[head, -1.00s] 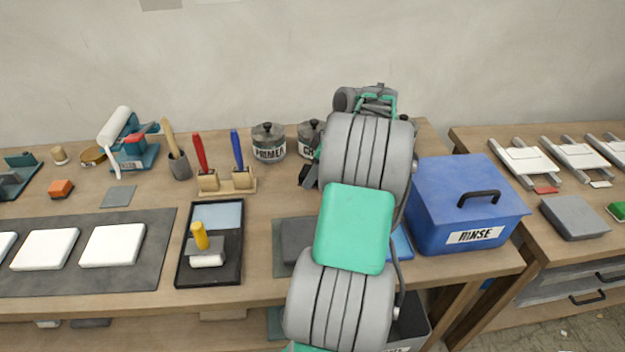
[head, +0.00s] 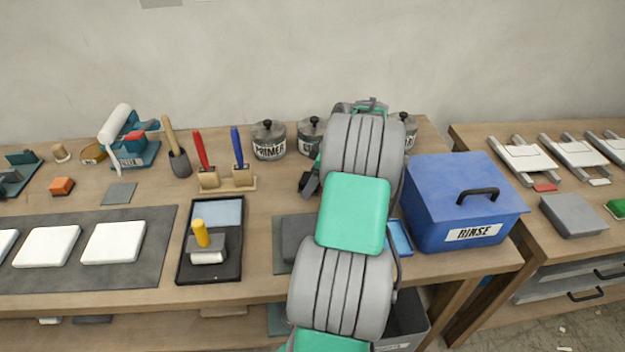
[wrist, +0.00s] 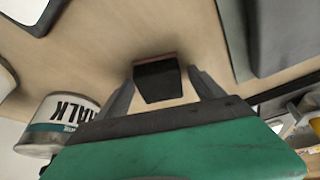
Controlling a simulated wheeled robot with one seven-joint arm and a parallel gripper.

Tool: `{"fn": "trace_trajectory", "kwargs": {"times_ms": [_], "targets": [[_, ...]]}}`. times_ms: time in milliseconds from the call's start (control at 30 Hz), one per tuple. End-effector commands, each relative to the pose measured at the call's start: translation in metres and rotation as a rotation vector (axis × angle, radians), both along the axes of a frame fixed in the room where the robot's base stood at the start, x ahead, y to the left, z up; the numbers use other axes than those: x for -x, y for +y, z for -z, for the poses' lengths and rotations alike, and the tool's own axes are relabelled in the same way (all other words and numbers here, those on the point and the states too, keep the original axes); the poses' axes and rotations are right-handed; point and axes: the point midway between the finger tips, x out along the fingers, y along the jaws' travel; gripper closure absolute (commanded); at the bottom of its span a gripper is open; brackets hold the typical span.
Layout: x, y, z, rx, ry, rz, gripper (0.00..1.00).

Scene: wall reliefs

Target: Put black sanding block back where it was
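The black sanding block (wrist: 159,82) is a small black piece with a reddish-brown layer along its far edge. In the wrist view it sits between the two fingers of my gripper (wrist: 161,78). In the head view my arm hides most of this spot, and only a dark part of the gripper (head: 309,183) shows left of the arm.
The chalk can (wrist: 57,122) stands close left of my gripper in the wrist view. The primer can (head: 268,141) and the brush stand (head: 228,184) are left of my arm. The blue rinse box (head: 462,205) is right. A dark mat (head: 280,235) lies in front.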

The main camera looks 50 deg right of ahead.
Motion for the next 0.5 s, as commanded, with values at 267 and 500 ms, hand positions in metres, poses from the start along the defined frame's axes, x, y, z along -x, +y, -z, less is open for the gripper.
{"fn": "trace_trajectory", "kwargs": {"times_ms": [267,500], "targets": [[0.000,0.000,-0.003,0.000,0.000,0.000,0.21],[0.013,-0.008,-0.039,0.004,-0.002,0.002,0.21]]}}
